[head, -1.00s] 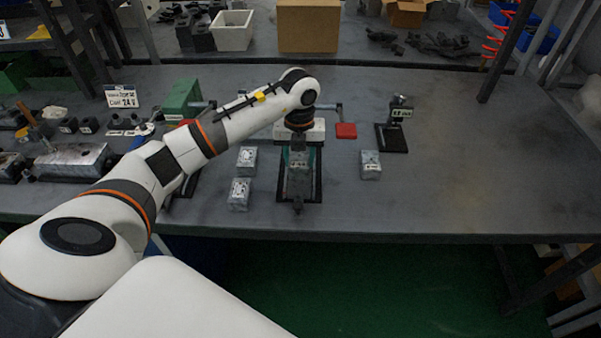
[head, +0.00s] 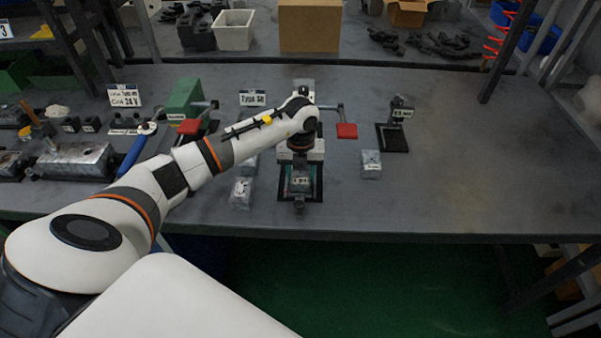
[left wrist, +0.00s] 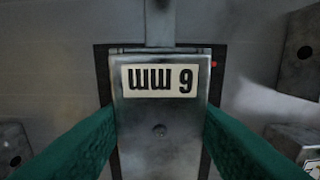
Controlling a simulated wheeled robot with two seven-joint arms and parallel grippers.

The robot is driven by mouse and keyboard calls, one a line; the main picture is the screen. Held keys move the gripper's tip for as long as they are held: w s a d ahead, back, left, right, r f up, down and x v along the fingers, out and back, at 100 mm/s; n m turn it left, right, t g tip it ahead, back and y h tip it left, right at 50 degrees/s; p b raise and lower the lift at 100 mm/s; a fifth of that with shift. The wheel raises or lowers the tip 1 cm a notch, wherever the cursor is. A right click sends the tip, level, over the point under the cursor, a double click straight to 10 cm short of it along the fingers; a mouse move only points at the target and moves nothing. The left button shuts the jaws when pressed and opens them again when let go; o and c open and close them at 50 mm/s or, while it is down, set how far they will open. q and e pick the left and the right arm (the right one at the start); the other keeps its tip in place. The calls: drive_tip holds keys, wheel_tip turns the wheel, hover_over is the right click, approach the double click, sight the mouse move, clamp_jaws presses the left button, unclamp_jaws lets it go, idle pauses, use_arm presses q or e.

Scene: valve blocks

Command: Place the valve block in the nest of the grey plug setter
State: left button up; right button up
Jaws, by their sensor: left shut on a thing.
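My left gripper (head: 300,172) is shut on a grey metal valve block (head: 300,184). In the left wrist view the block (left wrist: 160,135) sits between the two teal finger pads, with a pale label reading "6 mm" upside down and a small hole in its face. The block is over the dark base (head: 315,192) of the grey plug setter (head: 304,87), which has a red-ended lever (head: 346,131). The arm hides much of the setter. I cannot tell whether the block rests in the nest or hangs just above it. My right gripper is out of view.
Loose grey blocks stand left (head: 241,192) and right (head: 371,164) of the setter. A green setter (head: 184,101) is at the left, and a small black stand (head: 393,136) is at the right. The table's right side is clear.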

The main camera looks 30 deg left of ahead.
sight(300, 173)
use_arm(q)
drive_tip(key=shift+s+d+f, duration=0.1)
drive_tip(key=shift+s+f, duration=0.2)
drive_tip(key=shift+f, duration=0.2)
drive_tip(key=o, duration=0.9)
drive_tip(key=shift+f, duration=0.15)
drive_tip(key=o, duration=0.4)
drive_tip(key=shift+d, duration=0.1)
drive_tip(key=shift+c, duration=0.2)
drive_tip(key=shift+d, duration=0.1)
drive_tip(key=shift+a+r, duration=0.2)
drive_tip(key=shift+r, duration=0.25)
drive_tip(key=shift+w+a+r, duration=0.15)
drive_tip(key=shift+r, duration=0.2)
wheel_tip(300, 173, up, 12)
drive_tip(key=b, duration=0.1)
